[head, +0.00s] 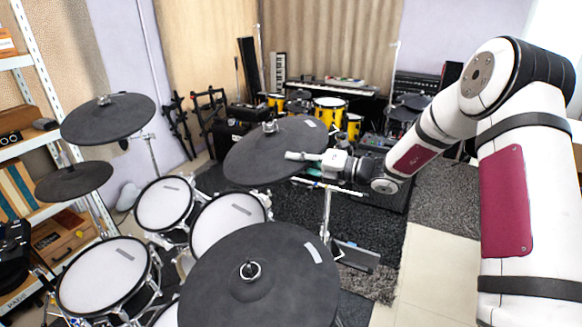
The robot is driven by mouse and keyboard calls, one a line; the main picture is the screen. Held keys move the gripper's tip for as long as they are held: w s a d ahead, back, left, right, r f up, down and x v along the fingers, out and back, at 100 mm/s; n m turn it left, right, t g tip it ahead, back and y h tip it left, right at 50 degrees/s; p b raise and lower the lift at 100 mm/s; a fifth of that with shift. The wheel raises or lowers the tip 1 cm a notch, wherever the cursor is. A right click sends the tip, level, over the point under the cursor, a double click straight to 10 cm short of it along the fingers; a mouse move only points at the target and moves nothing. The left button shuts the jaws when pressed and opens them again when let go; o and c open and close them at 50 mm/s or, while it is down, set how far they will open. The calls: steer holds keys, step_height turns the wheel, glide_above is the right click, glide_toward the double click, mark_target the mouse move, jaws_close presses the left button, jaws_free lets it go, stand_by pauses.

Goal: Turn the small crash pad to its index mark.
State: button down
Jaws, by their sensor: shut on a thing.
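The dark round crash pad (262,150) in the middle of the head view is tilted on its stand, with a wing nut (270,127) at its centre. A short pale mark (309,124) lies near its far right rim. My gripper (307,157) reaches in from the right and is shut on this pad's right rim. The fingers hide the part of the rim between them. I cannot tell which mark, if any, is the index mark on the stand side.
A larger dark pad (255,290) with a pale label is in front. Two more dark pads, one higher (108,120) and one lower (74,182), stand at left. White drum pads (105,277) lie below. Yellow drums (330,108) and keyboards are behind. Open floor (432,262) is at right.

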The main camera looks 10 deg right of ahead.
steer(key=shift+s+n+g+y+b, duration=0.15)
steer(key=shift+n+g+y+b, duration=0.15)
steer(key=shift+g, duration=0.4)
steer(key=c, duration=1.6)
jaws_free()
steer(key=shift+s+r, duration=0.15)
steer(key=shift+d, duration=0.5)
steer(key=v, duration=1.1)
steer(key=shift+s+d+r, duration=0.1)
steer(key=shift+s+r, duration=0.05)
steer(key=shift+s, duration=0.2)
